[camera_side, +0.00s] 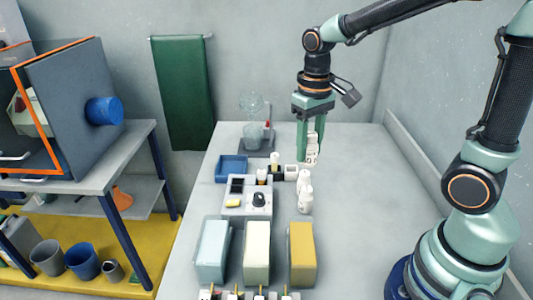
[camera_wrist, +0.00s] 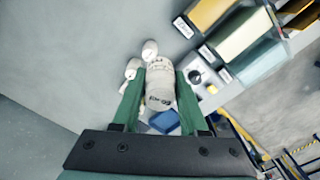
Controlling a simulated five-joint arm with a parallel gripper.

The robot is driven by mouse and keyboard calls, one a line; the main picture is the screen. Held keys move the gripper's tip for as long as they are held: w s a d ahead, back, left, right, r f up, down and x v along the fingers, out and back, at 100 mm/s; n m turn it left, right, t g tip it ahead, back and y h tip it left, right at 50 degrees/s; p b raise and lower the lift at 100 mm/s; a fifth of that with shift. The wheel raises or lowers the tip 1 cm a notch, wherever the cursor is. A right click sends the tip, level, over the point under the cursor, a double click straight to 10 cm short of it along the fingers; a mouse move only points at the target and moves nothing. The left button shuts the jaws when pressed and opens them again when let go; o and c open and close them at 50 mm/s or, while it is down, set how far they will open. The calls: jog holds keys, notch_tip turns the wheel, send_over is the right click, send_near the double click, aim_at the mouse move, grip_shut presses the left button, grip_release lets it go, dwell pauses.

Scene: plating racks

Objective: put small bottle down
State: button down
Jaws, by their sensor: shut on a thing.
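My gripper (camera_side: 311,150) points down over the white table and is shut on a small white bottle (camera_side: 312,158). In the wrist view the held small bottle (camera_wrist: 160,84) sits between the two green fingers, with dark printing on its side. In the side view its lower end appears above the table, but I cannot tell the exact gap. Other white bottles (camera_side: 305,193) stand on the table nearer the camera. In the wrist view two white caps or tops (camera_wrist: 149,50) show just beyond the held bottle.
A grey device with a black knob (camera_side: 262,212) and a blue tray (camera_side: 231,170) lie to the left. Light blue, cream (camera_side: 257,252) and yellow boxes stand at the front. A glass vessel on a dark base (camera_side: 256,146) is at the back. The table's right side is clear.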

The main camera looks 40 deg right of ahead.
aim_at(316, 143)
jog(key=shift+w+f+n, duration=0.1)
jog(key=shift+n, duration=0.5)
jog(key=m, duration=0.5)
jog(key=shift+s+a+r, duration=0.25)
jog(key=shift+s+r, duration=0.15)
jog(key=m, duration=0.4)
jog(key=s+r+m, duration=0.1)
jog(key=m, duration=0.2)
jog(key=shift+a, duration=0.25)
jog(key=m, duration=0.4)
jog(key=s+m, duration=0.1)
jog(key=m, duration=0.1)
jog(key=shift+a+r+m, duration=0.3)
jog(key=shift+r+m, duration=0.1)
jog(key=m, duration=0.5)
jog(key=shift+s+a+r, duration=0.15)
jog(key=shift+s+r, duration=0.15)
jog(key=shift+s, duration=0.1)
notch_tip(316, 143, down, 20)
jog(key=shift+r, duration=0.2)
jog(key=shift+f, duration=0.15)
jog(key=shift+c, duration=2.2)
grip_release()
